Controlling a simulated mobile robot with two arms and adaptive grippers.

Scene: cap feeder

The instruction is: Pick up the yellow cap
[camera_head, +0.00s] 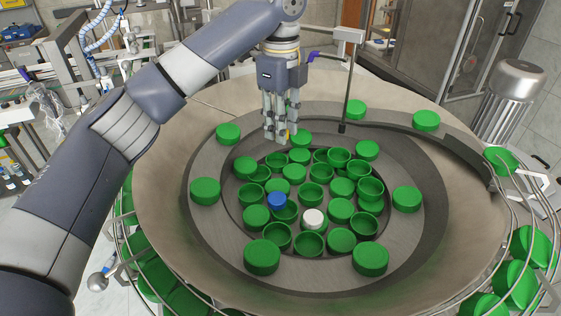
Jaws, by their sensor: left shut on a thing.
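My left gripper (281,136) hangs down over the back part of the round feeder bowl (160,180), with its fingers shut. A small bit of yellow, seemingly the yellow cap (292,130), shows between the fingertips, mostly hidden by them. The fingertips are close to a green cap (301,139) on the ring behind the centre; I cannot tell whether they touch it. No other yellow cap shows in the bowl. My right gripper is not in view.
Many green caps fill the sunken centre, with a blue cap (277,200) and a white cap (313,218) among them. More green caps lie on the surrounding ring. A thin upright post (347,95) stands right of the gripper. A wire rail chute (535,265) runs along the right.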

